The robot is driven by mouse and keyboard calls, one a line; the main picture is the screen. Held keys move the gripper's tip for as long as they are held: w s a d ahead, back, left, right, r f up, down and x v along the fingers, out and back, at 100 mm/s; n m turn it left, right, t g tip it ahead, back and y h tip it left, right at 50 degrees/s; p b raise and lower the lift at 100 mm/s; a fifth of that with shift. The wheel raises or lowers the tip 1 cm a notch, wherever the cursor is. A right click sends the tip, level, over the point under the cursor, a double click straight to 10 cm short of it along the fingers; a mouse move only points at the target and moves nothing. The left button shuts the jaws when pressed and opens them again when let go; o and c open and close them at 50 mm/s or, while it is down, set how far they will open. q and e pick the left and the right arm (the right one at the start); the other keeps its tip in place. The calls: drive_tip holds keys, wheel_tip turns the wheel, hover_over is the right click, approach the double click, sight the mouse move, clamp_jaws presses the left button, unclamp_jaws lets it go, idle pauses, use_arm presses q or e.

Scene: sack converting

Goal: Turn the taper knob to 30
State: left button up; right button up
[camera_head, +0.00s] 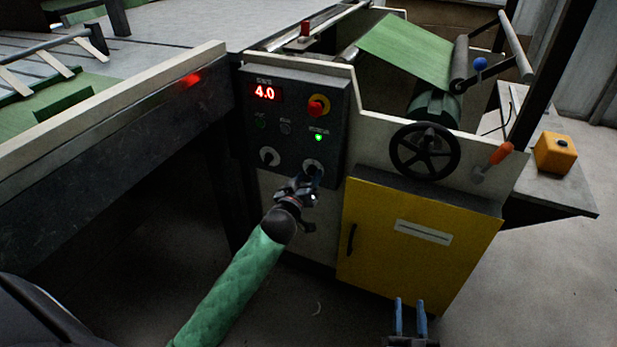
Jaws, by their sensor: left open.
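A dark control panel (296,95) on the machine's front carries a red display (265,93) reading 4.0. Two knobs sit low on it: a left knob (269,156) and a right knob (313,167). Their labels are too small to read, so I cannot tell which is the taper knob. My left gripper (311,181), on the green-sleeved arm, is open at the right knob and partly covers it. I cannot tell whether its fingers touch the knob. My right gripper (411,318) is open and empty at the bottom edge, with two blue fingers apart.
A black handwheel (425,151), an orange-handled lever (499,155) and a yellow cabinet door (415,245) lie to the right. A yellow box (556,152) stands farther right.

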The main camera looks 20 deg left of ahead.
use_arm(q)
drive_tip(key=shift+w, duration=0.55)
use_arm(e)
drive_tip(key=shift+r, duration=0.6)
